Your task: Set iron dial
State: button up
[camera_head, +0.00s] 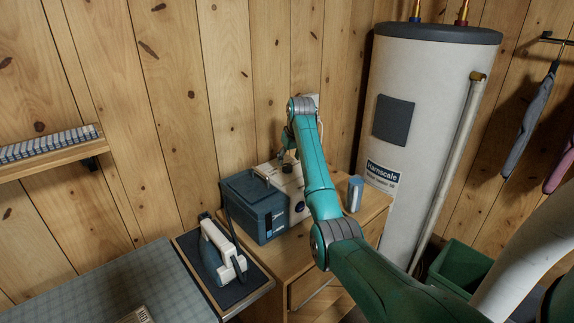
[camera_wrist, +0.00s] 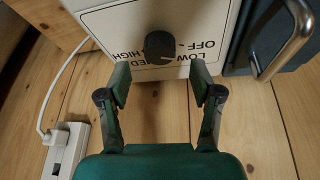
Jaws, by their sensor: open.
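The iron's dial, a round black knob (camera_wrist: 159,45), sits on a white panel (camera_wrist: 112,18) printed with OFF, LOW, MED and HIGH, upside down in the wrist view. I cannot tell which mark it points to. My gripper (camera_wrist: 160,80) is open and empty, its two fingers apart and just short of the knob, one to each side. In the head view the white unit (camera_head: 292,180) stands against a blue tank (camera_head: 256,207), partly behind my arm. The iron (camera_head: 221,252) rests on a dark pad at the end of the ironing board.
A wooden cabinet (camera_head: 268,262) carries the unit. A white power strip (camera_wrist: 66,150) with a plugged-in cord lies left in the wrist view; a metal handle (camera_wrist: 288,40) is at the right. A water heater (camera_head: 425,120) stands right of my arm. A green bin (camera_head: 458,267) is on the floor.

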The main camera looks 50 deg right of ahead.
aim_at(287, 166)
jog(key=shift+x, duration=1.95)
jog(key=c, duration=1.1)
